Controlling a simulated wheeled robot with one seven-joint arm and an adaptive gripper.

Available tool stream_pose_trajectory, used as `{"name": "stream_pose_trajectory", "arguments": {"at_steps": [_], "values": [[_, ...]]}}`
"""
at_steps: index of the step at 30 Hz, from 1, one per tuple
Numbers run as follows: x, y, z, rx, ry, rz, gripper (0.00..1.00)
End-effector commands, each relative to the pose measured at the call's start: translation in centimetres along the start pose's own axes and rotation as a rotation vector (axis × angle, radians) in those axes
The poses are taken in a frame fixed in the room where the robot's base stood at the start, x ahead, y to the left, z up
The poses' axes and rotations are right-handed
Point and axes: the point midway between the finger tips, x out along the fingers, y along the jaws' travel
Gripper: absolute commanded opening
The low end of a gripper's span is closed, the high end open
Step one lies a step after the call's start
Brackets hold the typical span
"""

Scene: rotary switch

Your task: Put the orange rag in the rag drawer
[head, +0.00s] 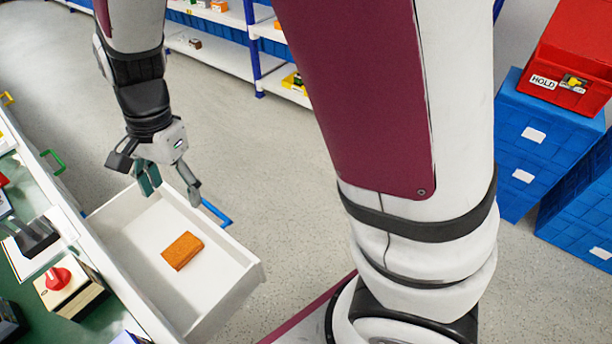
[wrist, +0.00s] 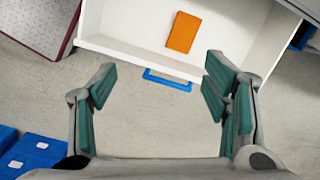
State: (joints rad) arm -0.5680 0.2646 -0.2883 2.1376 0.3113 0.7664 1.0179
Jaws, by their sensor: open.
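The orange rag (head: 182,250) lies folded flat on the floor of the open white drawer (head: 222,291). The drawer is pulled out from the bench and has a blue handle (head: 216,212) on its front. My gripper (head: 172,191) is above the drawer's far front corner, open and empty, apart from the rag. In the wrist view my gripper (wrist: 158,85) has its fingers spread wide, with the rag (wrist: 184,32) and the blue handle (wrist: 167,80) beyond them. Nothing hides the rag in either view.
The green bench top (head: 27,262) holds a box with a red rotary switch (head: 58,278). A green handle (head: 53,162) marks another drawer front. Blue crates (head: 538,135) with a red HOLD bin (head: 580,62) stand at right. Shelves (head: 225,55) stand at the back; the floor between is clear.

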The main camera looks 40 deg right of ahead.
Motion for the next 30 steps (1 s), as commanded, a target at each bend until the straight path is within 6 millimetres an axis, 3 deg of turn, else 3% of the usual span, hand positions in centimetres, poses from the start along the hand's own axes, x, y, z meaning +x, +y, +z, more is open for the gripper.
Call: {"name": "stream_pose_trajectory", "arguments": {"at_steps": [1,6,15,21,30], "values": [[-1.6,1.0,-0.1,-0.036,-0.008,-0.015,0.69],[-5.7,4.7,-0.1,-0.186,-0.02,-0.04,0.69],[-11.0,12.2,0.4,-0.452,0.01,-0.069,0.69],[-13.2,17.5,1.0,-0.623,0.062,-0.064,0.69],[-14.4,25.1,2.3,-0.847,0.157,-0.003,0.69]]}}
